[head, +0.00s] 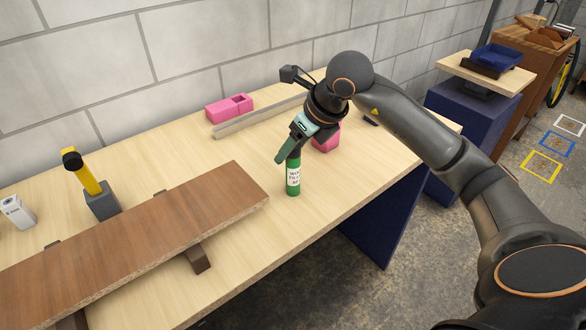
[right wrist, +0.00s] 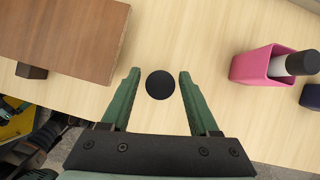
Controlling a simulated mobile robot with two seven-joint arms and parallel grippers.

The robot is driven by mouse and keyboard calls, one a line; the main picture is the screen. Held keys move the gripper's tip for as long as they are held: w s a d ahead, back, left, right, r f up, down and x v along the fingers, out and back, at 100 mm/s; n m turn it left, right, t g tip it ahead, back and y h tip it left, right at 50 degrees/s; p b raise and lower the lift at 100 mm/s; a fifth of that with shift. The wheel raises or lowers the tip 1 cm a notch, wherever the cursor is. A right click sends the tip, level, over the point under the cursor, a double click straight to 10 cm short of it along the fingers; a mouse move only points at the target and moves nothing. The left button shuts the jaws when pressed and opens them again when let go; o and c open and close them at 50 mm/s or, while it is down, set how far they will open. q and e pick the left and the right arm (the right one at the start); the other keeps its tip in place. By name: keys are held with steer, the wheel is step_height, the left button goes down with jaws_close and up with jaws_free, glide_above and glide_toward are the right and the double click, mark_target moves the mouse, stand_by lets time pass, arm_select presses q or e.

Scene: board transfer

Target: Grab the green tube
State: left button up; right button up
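The green tube (head: 293,176) stands upright on the light wooden table, with a white label on its side. In the right wrist view its round black cap (right wrist: 160,85) shows from above, between the fingertips. My right gripper (head: 291,150) is over the top of the tube, pointing down. Its two green fingers (right wrist: 159,77) are open, with a gap on each side of the cap. In the head view the gripper hides the top of the tube. My left gripper is not in view.
A brown board (head: 140,245) lies on supports at the front left of the table. A pink holder (right wrist: 262,68) stands right of the tube, with a dark and white item in it. Another pink box (head: 228,108) and a grey bar (head: 258,116) lie near the wall.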

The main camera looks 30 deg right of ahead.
jaws_close()
stand_by(1.1)
